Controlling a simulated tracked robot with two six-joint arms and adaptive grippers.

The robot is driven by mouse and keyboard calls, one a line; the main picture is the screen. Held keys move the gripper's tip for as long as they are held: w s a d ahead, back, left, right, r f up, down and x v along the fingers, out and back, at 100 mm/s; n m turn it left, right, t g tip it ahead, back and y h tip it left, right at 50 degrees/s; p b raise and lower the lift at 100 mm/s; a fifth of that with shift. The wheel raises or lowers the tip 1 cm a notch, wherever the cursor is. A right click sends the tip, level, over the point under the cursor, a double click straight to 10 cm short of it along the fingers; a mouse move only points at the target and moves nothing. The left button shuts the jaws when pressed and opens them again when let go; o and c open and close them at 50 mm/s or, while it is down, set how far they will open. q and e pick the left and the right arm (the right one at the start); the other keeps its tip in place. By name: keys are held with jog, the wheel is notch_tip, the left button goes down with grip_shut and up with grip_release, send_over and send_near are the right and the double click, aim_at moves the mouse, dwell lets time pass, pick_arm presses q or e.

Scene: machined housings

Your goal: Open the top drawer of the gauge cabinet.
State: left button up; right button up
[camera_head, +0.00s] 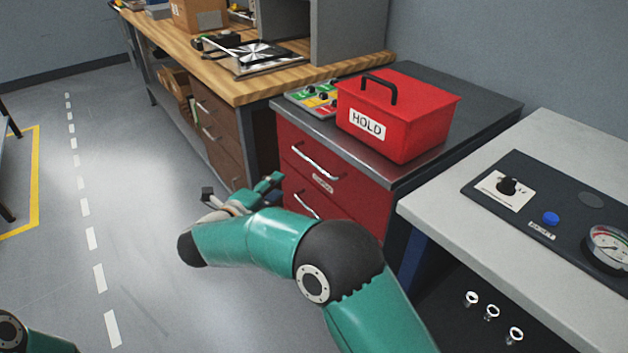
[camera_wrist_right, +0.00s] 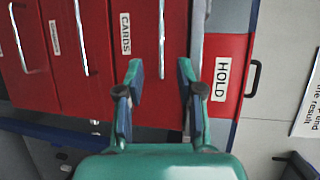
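The red drawer cabinet (camera_head: 338,195) stands right of centre in the head view. Its top drawer has a silver bar handle (camera_head: 315,161) above a small label. In the wrist view the cabinet is turned on its side. The drawer nearest the red HOLD box is labelled CARDS (camera_wrist_right: 125,33) and has a handle (camera_wrist_right: 161,40). This drawer looks shut. My right gripper (camera_head: 272,184) is just in front of the cabinet's left part. In the wrist view this gripper (camera_wrist_right: 160,85) is open and empty, with the handle's near end between its fingertips in the picture; contact is unclear.
A red HOLD box (camera_head: 400,115) and a small panel with coloured labels (camera_head: 315,97) stand on the cabinet top. A wooden workbench (camera_head: 235,88) with brown drawers is behind. A grey counter (camera_head: 565,150) with a gauge is at right.

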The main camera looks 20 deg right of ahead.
aim_at(311, 162)
jog(key=shift+m, duration=0.3)
jog(key=x, duration=1.6)
jog(key=shift+s+d, duration=0.15)
jog(key=shift+d, duration=0.25)
grip_shut()
